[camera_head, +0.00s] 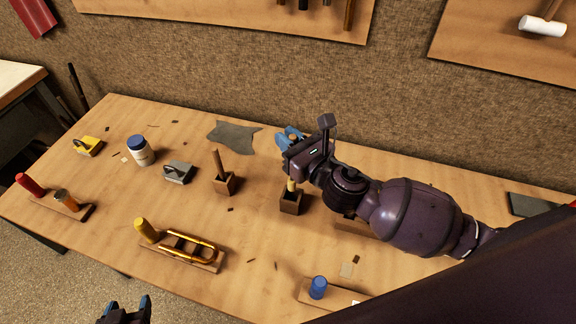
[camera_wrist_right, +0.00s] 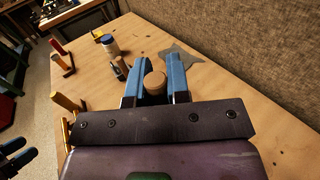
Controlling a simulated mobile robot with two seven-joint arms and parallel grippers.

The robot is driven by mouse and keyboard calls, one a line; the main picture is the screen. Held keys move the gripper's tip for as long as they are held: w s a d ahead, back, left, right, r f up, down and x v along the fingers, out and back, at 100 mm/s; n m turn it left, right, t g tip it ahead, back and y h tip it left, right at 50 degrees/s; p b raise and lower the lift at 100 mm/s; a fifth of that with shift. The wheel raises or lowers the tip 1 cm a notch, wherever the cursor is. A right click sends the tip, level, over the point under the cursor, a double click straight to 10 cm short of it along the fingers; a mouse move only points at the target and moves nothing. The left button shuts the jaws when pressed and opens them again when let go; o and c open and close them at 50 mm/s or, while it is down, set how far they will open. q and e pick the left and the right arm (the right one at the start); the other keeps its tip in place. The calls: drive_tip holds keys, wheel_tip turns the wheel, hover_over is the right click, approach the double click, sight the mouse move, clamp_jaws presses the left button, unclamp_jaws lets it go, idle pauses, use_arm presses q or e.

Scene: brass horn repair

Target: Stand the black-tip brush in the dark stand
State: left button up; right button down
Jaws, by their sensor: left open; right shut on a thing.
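My right gripper (camera_head: 290,136) is shut on a brush, whose round tan handle end (camera_wrist_right: 155,82) shows between the blue fingers in the right wrist view. It is above a dark square stand (camera_head: 291,205). A pale yellow shaft (camera_head: 291,185) shows upright between gripper and stand and looks like the lower part of this brush. Its lower end seems to be at or in the stand's opening; the tip is hidden, so I cannot tell its colour or depth. Another brown stand (camera_head: 224,186) to the left holds a brown-handled tool (camera_head: 218,164). My left gripper (camera_head: 124,310) is open and empty at the bottom edge.
A horn part on a wooden block (camera_head: 180,257), a white jar with blue lid (camera_head: 140,151), a grey block (camera_head: 178,173), a yellow block (camera_head: 88,147) and a grey cloth (camera_head: 232,137) lie leftward. A blue cylinder (camera_head: 318,287) stands in front. My right arm hides the table's right part.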

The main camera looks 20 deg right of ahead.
wheel_tip(320, 180, down, 3)
drive_tip(key=b, duration=0.3)
hover_over(291, 184)
drive_tip(key=w, duration=0.2)
drive_tip(key=shift+w+f, duration=0.2)
drive_tip(key=shift+f, duration=2.45)
drive_tip(key=c, duration=1.1)
unclamp_jaws()
